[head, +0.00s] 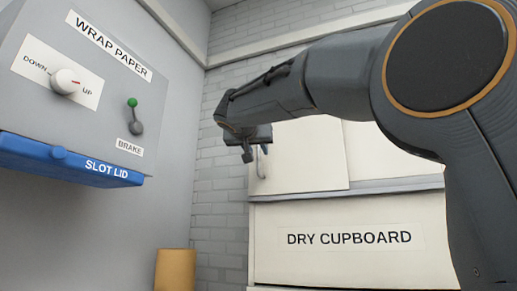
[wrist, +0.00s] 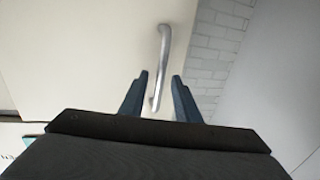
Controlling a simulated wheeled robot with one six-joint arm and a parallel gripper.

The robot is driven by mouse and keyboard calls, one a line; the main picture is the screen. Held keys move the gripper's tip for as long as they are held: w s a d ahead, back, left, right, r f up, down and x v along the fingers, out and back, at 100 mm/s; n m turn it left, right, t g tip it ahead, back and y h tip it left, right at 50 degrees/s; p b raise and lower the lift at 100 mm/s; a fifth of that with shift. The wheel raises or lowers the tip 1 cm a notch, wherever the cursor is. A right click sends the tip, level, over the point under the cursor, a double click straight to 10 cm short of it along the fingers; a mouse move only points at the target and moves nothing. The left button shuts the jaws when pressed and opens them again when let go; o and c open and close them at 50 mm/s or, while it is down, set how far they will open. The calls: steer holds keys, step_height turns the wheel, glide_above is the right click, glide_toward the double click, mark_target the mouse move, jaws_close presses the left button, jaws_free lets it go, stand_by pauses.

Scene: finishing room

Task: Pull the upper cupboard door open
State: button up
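The upper cupboard door (head: 312,158) is a cream panel above the lower front labelled DRY CUPBOARD. It looks shut. Its upright metal handle (head: 262,168) is near the door's left edge, partly hidden by my gripper (head: 256,153). In the wrist view the door (wrist: 80,60) fills the left side, and the silver handle (wrist: 164,45) runs down between the two fingers of my gripper (wrist: 160,75). The fingers are open, one on each side of the handle, with a gap showing on both sides. I cannot tell how deep the handle sits between them.
A grey wrap paper panel (head: 150,75) with a knob (head: 67,81), a green-tipped brake lever (head: 135,115) and a blue slot lid (head: 70,160) stands at left. A tan cylinder (head: 175,270) is below. Brick wall (head: 222,190) lies left of the cupboard.

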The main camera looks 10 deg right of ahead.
steer(key=shift+p+x, duration=0.4)
steer(key=shift+x, duration=0.95)
jaws_close()
steer(key=shift+f, duration=0.1)
